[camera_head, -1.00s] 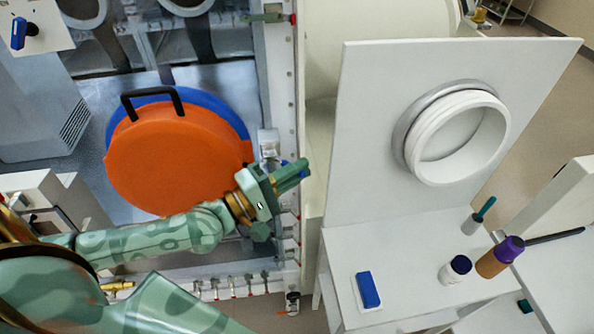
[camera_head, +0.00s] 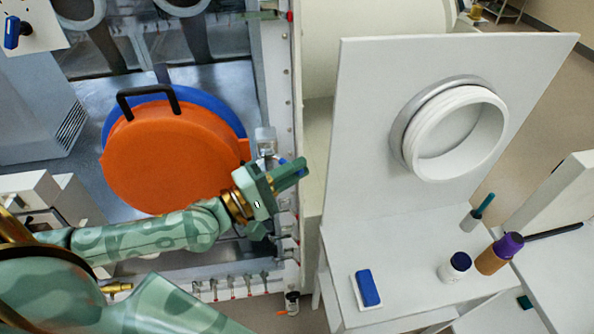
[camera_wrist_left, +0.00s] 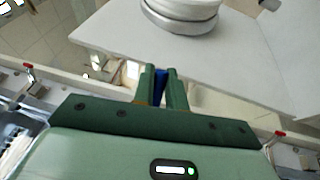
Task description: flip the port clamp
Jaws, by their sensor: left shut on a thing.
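My left gripper (camera_head: 296,170) is at the right edge of the glovebox front, just right of the orange round door (camera_head: 165,160). Its fingers, also seen in the left wrist view (camera_wrist_left: 161,88), are shut on a narrow blue piece (camera_wrist_left: 160,86), which looks like the lever of the port clamp. In the head view only a small bit of blue shows behind the fingers, and the rest of the clamp is hidden. A pale metal block (camera_head: 265,141) sits just above the gripper, beside the door. My right gripper is not in view.
A white panel with a round white port (camera_head: 455,135) stands to the right. Below it a shelf holds a blue-topped block (camera_head: 367,288), a white jar (camera_head: 455,268) and a purple-capped brown bottle (camera_head: 498,255). Small fittings line the glovebox's lower frame.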

